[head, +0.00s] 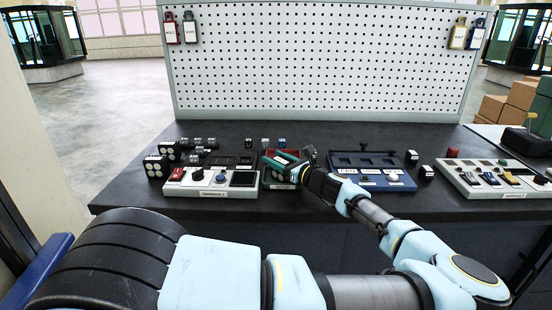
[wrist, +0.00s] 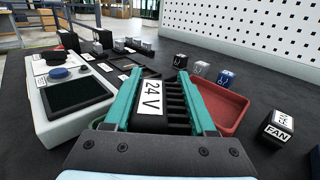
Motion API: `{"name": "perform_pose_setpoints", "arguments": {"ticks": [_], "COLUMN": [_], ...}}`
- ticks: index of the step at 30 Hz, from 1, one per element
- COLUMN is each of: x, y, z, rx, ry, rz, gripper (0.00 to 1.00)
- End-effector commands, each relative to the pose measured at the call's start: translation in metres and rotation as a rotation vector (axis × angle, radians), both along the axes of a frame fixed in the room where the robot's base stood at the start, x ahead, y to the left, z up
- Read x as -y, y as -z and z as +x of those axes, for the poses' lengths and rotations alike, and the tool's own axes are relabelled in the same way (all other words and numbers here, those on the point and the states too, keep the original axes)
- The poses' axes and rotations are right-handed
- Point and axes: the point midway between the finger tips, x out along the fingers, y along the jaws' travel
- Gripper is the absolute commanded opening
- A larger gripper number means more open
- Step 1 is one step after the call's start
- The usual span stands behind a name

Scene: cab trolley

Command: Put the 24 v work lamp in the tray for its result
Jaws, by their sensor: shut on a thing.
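The 24 V work lamp (wrist: 152,98) is a dark ribbed block with a white "24 V" label, held between the teal fingers of my gripper (wrist: 157,80) in the wrist view.
A grey panel with a dark screen (head: 243,179) stands left of the red tray. A pegboard (head: 320,60) closes the back.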

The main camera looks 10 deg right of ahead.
Motion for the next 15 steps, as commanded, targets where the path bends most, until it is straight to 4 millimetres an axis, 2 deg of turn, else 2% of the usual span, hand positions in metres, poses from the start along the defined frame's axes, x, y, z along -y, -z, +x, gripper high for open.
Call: {"name": "perform_pose_setpoints", "arguments": {"ticks": [15], "x": [0.000], "y": [0.016], "z": [0.000], "rx": [-0.005], "ry": [0.001], "rz": [0.002], "gripper": [0.00]}}
